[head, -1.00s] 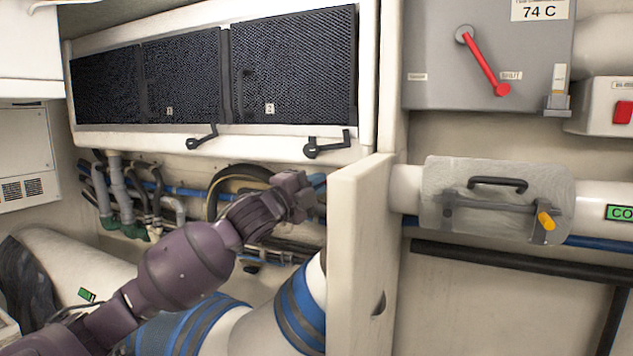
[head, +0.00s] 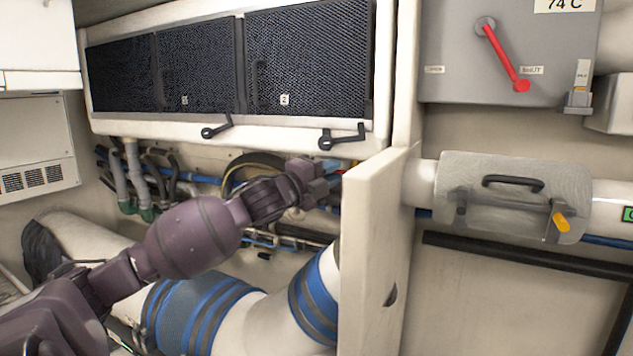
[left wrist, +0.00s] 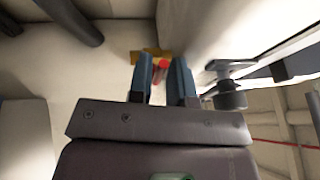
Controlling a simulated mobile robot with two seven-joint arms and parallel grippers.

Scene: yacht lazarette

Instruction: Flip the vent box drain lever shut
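The vent box (head: 140,126) is a white housing with dark mesh panels on the back wall. My left gripper (head: 332,175) is below its right end, close to the white partition. In the left wrist view the two blue fingers of my left gripper (left wrist: 164,80) stand apart, with a gap between them. A small red lever (left wrist: 162,67) on a brass-coloured fitting (left wrist: 147,55) shows between and beyond the fingertips. I cannot tell whether the fingers touch it. In the head view only a trace of red shows by the fingertips. My right gripper is not in view.
A white partition (head: 370,250) stands just right of my left gripper. Black latches (head: 342,138) hang under the vent box; one is near the fingers in the left wrist view (left wrist: 230,92). Hoses and pipes run behind. A larger red lever (head: 503,58) is on the grey box at right.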

